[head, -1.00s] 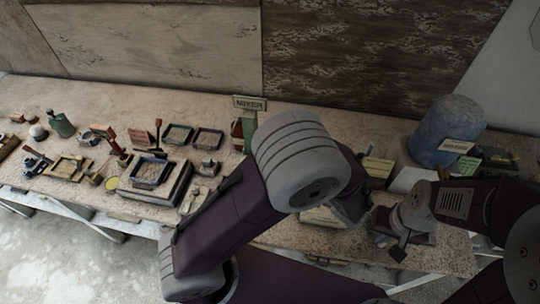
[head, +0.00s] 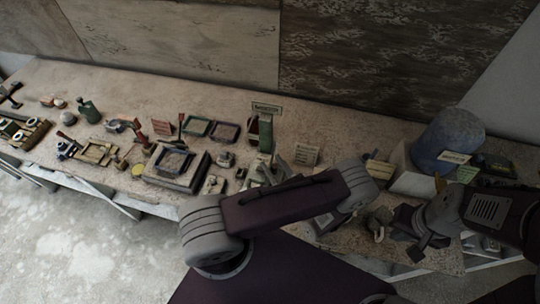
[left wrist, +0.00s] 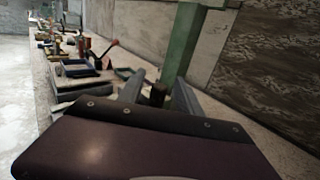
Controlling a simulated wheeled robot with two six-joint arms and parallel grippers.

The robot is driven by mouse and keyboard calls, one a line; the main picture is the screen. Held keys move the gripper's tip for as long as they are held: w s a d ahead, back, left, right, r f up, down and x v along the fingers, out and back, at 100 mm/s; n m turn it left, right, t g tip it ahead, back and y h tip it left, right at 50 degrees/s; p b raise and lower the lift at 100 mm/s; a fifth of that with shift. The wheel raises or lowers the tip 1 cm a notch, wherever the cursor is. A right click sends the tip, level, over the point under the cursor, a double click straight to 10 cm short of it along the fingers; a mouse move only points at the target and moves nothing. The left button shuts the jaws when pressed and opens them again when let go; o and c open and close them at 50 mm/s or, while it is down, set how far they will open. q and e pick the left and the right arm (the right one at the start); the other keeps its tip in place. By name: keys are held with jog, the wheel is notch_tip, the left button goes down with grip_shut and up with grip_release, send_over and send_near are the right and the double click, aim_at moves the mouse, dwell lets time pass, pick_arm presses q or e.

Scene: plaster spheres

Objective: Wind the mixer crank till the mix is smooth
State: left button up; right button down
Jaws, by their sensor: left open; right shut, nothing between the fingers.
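The mixer has a green post (head: 266,135) with a sign (head: 267,108) on top that seems to read SMOOTH. It stands at the middle of the bench, and its lower part is partly hidden by my left forearm. In the left wrist view the green post (left wrist: 182,45) rises just beyond my left gripper (left wrist: 157,92), which is open. A short dark peg (left wrist: 157,95), perhaps the crank's handle, shows between its fingers; I cannot tell whether they touch it. My right gripper (head: 426,243) is shut and empty over the bench's right part.
A blue drum (head: 449,140) and a pale block (head: 410,178) stand at the right. The bench's front edge drops to the floor.

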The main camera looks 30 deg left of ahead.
pick_arm(q)
jog(key=x, duration=0.2)
jog(key=shift+w+a, duration=0.15)
jog(key=shift+a, duration=0.1)
pick_arm(e)
jog(key=shift+r, duration=0.6)
